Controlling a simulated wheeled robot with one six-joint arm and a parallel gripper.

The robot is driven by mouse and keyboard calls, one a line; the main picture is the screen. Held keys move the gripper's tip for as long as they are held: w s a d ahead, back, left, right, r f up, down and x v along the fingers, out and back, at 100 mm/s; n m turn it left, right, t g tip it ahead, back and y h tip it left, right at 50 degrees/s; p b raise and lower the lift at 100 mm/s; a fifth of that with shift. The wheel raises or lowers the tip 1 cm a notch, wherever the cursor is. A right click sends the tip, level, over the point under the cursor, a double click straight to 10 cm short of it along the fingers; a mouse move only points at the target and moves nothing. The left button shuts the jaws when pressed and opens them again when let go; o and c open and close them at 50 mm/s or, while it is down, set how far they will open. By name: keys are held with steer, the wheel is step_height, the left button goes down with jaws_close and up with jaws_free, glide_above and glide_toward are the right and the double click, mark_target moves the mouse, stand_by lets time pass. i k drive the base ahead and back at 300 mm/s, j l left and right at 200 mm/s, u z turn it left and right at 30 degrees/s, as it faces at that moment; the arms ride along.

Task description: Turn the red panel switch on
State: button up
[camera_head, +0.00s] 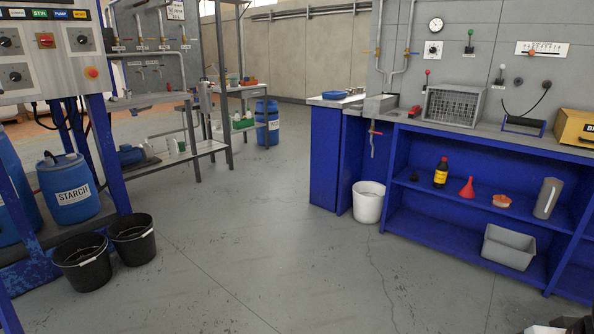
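On the light grey control panel (45,65) at the upper left is a small square red switch (46,40) with a dark surround. It sits between two black dials, and it is too small to tell whether it is on or off. A round red-orange button (92,72) is lower right of it on the same panel. On the grey wall panel at the right, a small lever with a red knob (427,72) stands above the bench.
Two black buckets (132,238) and a blue starch drum (70,188) stand below the control panel. A white bucket (369,202) stands by the blue bench (326,160) at the right. The grey floor (245,235) between is clear.

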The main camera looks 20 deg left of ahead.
mark_target(46, 40)
steer(key=i+u, duration=0.25)
steer(key=i, duration=0.55)
steer(key=i+l+u, duration=0.25)
steer(key=i, duration=0.55)
steer(key=i+j+u, duration=0.1)
steer(key=i+u, duration=0.15)
steer(key=u, duration=0.15)
steer(key=i+u, duration=0.25)
steer(key=u, duration=0.15)
steer(key=i+l+u, duration=0.1)
steer(key=u, duration=0.25)
steer(key=i+l+u, duration=0.15)
steer(key=i+u, duration=0.55)
steer(key=i+l+u, duration=0.15)
steer(key=u, duration=0.2)
